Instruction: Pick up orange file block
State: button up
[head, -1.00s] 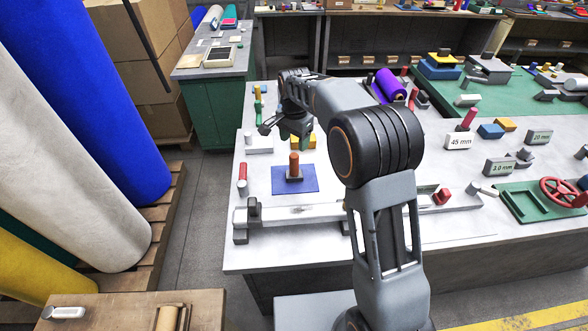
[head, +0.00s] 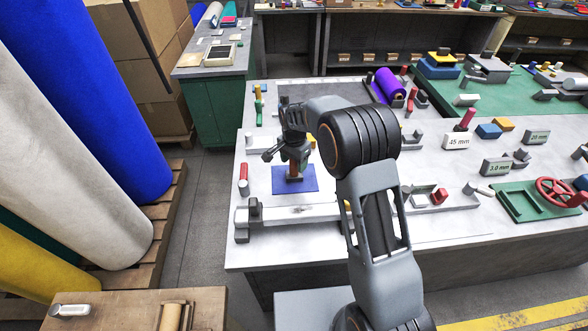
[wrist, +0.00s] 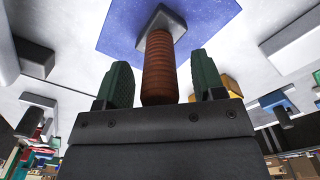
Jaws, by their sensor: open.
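The orange file block is an upright ribbed orange-brown handle (wrist: 159,62) on a dark grey base (wrist: 160,19). It stands on a blue mat (head: 309,185) on the table. In the wrist view the handle rises between the two green fingers of my gripper (wrist: 162,80), with a gap on each side. In the head view my gripper (head: 295,163) is over the mat, right at the handle, and hides most of it. The jaws are open and not closed on the handle.
A grey rail fixture (head: 290,212) lies in front of the mat. A red cylinder (head: 243,172) is to the left. A yellow block (wrist: 230,85) stands behind the handle. A purple roll (head: 391,86) lies farther back.

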jog(key=shift+c, duration=0.2)
jog(key=c, duration=1)
jog(key=shift+r, duration=0.1)
jog(key=shift+r+b, duration=0.35)
jog(key=shift+r, duration=0.15)
jog(key=shift+s+d+r+b, duration=0.6)
jog(key=shift+s+r+b, duration=0.15)
jog(key=shift+s+r, duration=1.4)
jog(key=shift+s+d+r+b, duration=0.65)
jog(key=shift+s+r, duration=1.15)
jog(key=shift+s, duration=0.6)
jog(key=shift+s+d+r+b, duration=0.5)
jog(key=shift+s+r+b, duration=0.3)
jog(key=shift+s+r, duration=1.35)
jog(key=shift+s+f, duration=0.15)
jog(key=shift+f, duration=0.05)
